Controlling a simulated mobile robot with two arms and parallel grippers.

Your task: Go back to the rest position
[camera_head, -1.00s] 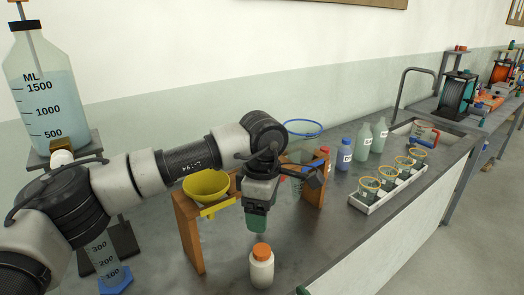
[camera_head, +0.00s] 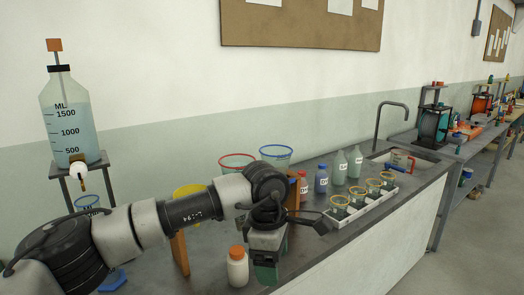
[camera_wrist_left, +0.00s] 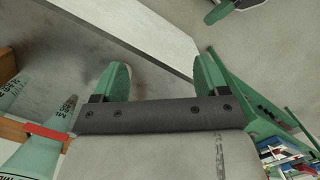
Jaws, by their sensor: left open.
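My left gripper (camera_head: 268,262) hangs above the bench (camera_head: 330,245) in the head view, pointing down, to the right of a white bottle with an orange cap (camera_head: 238,268). In the left wrist view its two green fingers (camera_wrist_left: 162,78) stand well apart with nothing between them. My left arm reaches across from the lower left, partly hiding a yellow funnel (camera_head: 188,190) and its wooden stand (camera_head: 180,250). A green fingertip (camera_wrist_left: 222,12) at the top of the left wrist view looks like my right gripper's; its opening is hidden.
A big marked bottle with a tap (camera_head: 66,115) stands on a raised stand at the left. Red-rimmed (camera_head: 236,162) and blue-rimmed (camera_head: 276,155) vessels, several bottles, a white tray of beakers (camera_head: 352,222) and a sink (camera_head: 410,158) line the bench.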

